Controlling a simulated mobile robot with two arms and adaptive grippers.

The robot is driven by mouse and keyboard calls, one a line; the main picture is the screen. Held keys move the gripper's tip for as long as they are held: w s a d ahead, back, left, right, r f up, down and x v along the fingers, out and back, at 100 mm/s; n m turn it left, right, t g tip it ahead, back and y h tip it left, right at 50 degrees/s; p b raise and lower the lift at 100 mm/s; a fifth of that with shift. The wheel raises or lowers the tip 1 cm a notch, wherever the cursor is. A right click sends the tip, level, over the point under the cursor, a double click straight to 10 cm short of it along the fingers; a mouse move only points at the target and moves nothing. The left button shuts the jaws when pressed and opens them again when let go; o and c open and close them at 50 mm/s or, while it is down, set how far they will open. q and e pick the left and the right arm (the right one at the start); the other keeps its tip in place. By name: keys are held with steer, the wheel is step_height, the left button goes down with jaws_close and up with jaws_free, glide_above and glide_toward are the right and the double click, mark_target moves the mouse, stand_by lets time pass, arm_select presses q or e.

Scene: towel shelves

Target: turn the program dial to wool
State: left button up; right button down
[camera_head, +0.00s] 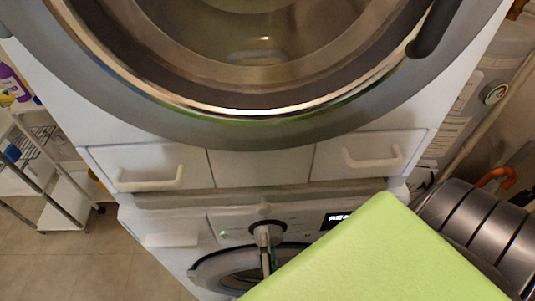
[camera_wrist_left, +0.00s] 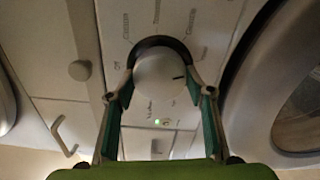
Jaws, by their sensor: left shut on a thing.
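The round program dial (camera_wrist_left: 160,80) is on the washing machine's front panel (camera_wrist_left: 75,115). A short dark mark on its face points to the right in the left wrist view. Printed program names ring it, too small and dim for me to read. My left gripper (camera_wrist_left: 160,90) has one finger on each side of the dial and is shut on it. My right gripper is not in view.
Above is a machine with a large round glass door (camera_head: 255,50). Two drawers with white handles (camera_head: 150,183) lie between the machines. A lit display (camera_head: 337,219) sits right of the dial. The lower round door (camera_head: 215,268) is partly hidden. A wire cart (camera_head: 50,185) stands left.

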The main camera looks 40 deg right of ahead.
arm_select(q)
steer(key=o, duration=1.1)
steer(key=shift+w+d+r, duration=0.1)
steer(key=shift+w+r, duration=0.05)
steer(key=shift+w, duration=0.05)
steer(key=v, duration=0.7)
steer(key=shift+s, duration=0.25)
